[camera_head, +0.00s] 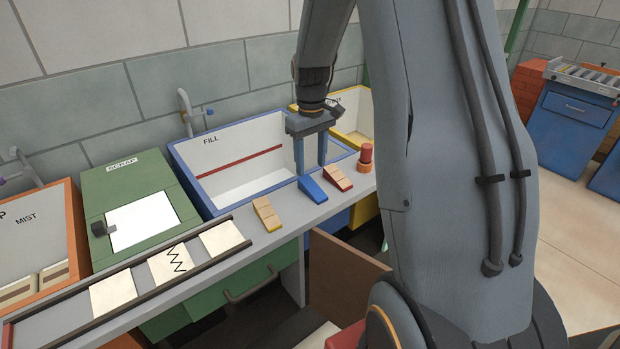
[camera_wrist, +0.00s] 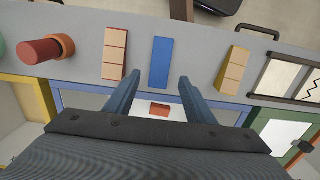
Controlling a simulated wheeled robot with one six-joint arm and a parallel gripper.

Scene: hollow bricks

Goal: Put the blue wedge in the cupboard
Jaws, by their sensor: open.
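The blue wedge (camera_head: 312,190) lies on the grey ledge in front of the FILL basin, between two other wedges. It also shows in the wrist view (camera_wrist: 161,62), just beyond my fingertips. My gripper (camera_head: 311,170) points down above the ledge, close behind the wedge. In the wrist view, my gripper (camera_wrist: 159,78) has its fingers apart with nothing held, and the wedge lines up with the gap. Below the ledge, a brown panel (camera_head: 345,275) stands out like an open cupboard door; the inside behind it is dark and partly hidden by my arm.
A yellow-sided wedge (camera_head: 267,214) lies left of the blue one, and a red-sided wedge (camera_head: 338,178) lies right. A red cylinder with an orange ring (camera_head: 366,157) stands further right. The blue-rimmed FILL basin (camera_head: 222,160) is behind. A rail with pale tiles (camera_head: 170,265) runs left.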

